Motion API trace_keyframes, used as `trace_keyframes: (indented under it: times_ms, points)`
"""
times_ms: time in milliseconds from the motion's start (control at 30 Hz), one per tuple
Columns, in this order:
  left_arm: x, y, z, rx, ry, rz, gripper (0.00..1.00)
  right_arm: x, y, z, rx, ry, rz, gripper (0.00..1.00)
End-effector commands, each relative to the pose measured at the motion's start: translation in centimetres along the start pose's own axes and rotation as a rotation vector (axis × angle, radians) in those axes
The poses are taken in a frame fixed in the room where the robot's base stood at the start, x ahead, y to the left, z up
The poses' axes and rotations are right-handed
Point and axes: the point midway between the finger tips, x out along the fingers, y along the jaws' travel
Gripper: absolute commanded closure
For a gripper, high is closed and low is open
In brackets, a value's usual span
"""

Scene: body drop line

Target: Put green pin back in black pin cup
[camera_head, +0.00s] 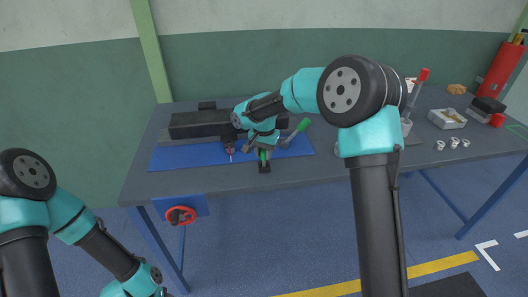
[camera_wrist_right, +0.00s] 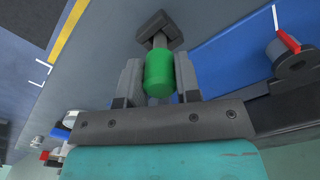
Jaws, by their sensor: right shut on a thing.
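The green pin (camera_head: 263,155) is upright in my right gripper (camera_head: 262,152), over the front edge of the table. In the right wrist view its green grip (camera_wrist_right: 159,73) sits between the two grey fingers (camera_wrist_right: 159,82), which are shut on it. A small black block, which looks like the black pin cup (camera_head: 264,168), is directly below the pin. It also shows past the pin in the wrist view (camera_wrist_right: 155,24). A grey shank runs from the grip towards the cup; I cannot tell whether its tip is inside. My left arm is at lower left, its gripper outside the picture.
A blue mat (camera_head: 185,158) lies behind the cup, with a long black fixture (camera_head: 200,125) on it. A green-handled lever (camera_head: 297,131) and a small red-tipped part (camera_head: 230,152) are close by. The table's left front is clear.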

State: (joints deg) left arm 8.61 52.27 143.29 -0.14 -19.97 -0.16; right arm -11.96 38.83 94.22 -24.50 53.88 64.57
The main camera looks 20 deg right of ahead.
Motion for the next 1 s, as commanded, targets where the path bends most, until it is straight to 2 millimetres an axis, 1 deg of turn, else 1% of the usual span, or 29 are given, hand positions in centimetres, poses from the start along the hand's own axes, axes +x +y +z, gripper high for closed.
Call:
trace_keyframes:
  times_ms: [367,400,600,700,1000]
  points:
    - [0.00,0.00,0.00,0.000,0.000,0.000,0.53,0.62,0.02,0.01,0.000,0.000,0.001,1.00]
    - [0.00,0.00,0.00,0.000,0.000,0.000,0.53,0.60,0.01,0.00,0.000,0.000,0.001,0.66]
    - [0.00,0.00,0.00,0.000,0.000,0.000,0.53,0.58,0.01,0.00,0.000,0.000,0.001,0.47]
    - [0.00,0.00,0.00,0.000,0.000,0.000,0.53,0.58,0.01,0.00,0.000,0.000,0.000,0.39]
    - [0.00,0.00,0.00,0.000,0.000,0.000,0.53,0.37,0.00,-0.01,0.000,0.000,0.000,0.39]
